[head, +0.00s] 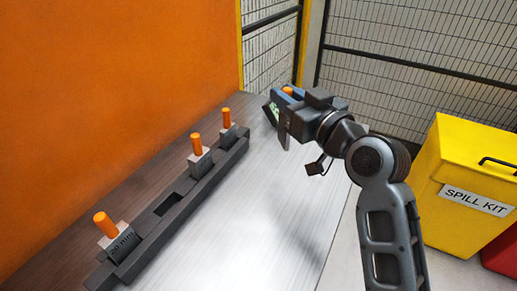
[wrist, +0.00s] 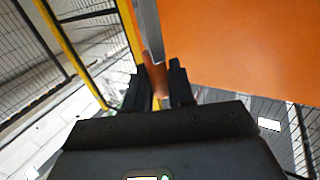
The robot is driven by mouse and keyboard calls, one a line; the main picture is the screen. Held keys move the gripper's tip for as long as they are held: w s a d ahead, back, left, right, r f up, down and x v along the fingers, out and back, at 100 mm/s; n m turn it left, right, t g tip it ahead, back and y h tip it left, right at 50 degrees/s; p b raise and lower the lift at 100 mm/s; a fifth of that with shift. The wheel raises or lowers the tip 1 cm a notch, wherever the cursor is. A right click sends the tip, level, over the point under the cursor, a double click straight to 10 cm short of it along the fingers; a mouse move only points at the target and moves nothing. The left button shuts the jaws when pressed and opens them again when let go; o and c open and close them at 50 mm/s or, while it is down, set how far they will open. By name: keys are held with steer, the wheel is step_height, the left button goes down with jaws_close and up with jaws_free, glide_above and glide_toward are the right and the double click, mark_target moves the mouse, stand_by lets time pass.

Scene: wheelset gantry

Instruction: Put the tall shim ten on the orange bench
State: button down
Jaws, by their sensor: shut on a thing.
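My gripper (head: 281,112) is shut on a shim with an orange peg handle (head: 288,90). It is held in the air above the far right part of the bench top. The peg also shows between the two dark fingers in the wrist view (wrist: 155,76). A small green patch shows beside the fingers in the head view. The shim's body is mostly hidden by the fingers, and I cannot read its size. The grey bench top (head: 262,215) lies under the arm, beside a large orange panel (head: 110,70).
A dark slotted rack (head: 150,222) on the bench holds three grey blocks with orange pegs (head: 119,243) (head: 200,160) (head: 228,132). One slot between them is empty. A yellow spill kit box (head: 465,185) stands right. Mesh fencing (head: 400,90) is behind. The bench right of the rack is clear.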

steer(key=s+a+f+p, duration=0.1)
steer(key=s+a+f, duration=0.2)
steer(key=a+f, duration=0.3)
steer(key=shift+f, duration=1.05)
steer(key=shift+f, duration=0.15)
steer(key=c, duration=1)
jaws_free()
steer(key=shift+a, duration=0.1)
steer(key=shift+o, duration=0.2)
steer(key=shift+s, duration=0.1)
steer(key=b+v, duration=0.1)
steer(key=v, duration=1.1)
steer(key=shift+b, duration=0.4)
